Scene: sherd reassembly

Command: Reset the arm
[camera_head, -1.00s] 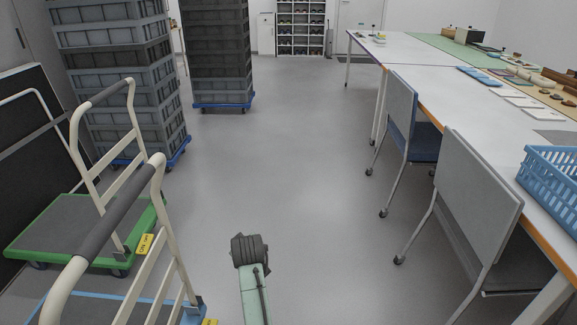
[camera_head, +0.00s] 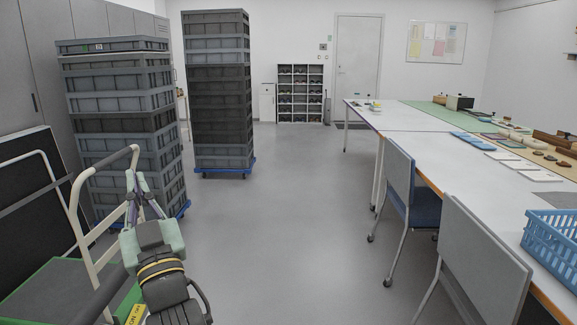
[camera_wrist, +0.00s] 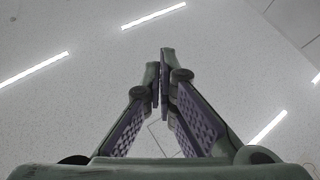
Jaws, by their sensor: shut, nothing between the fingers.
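My gripper (camera_head: 131,178) is at the lower left of the head view, raised and pointing upward in front of the left crate stack. In the wrist view its two green and purple fingers (camera_wrist: 162,75) meet at the tips against the ceiling. The gripper is shut and nothing is between the fingers. My wrist, dark with yellow bands, shows below it in the head view.
Crate stacks (camera_head: 120,110) (camera_head: 219,95) on blue dollies stand behind. At the right are chairs (camera_head: 480,255) and long tables (camera_head: 440,155) with sherds and a blue basket (camera_head: 552,245). The middle floor is clear.

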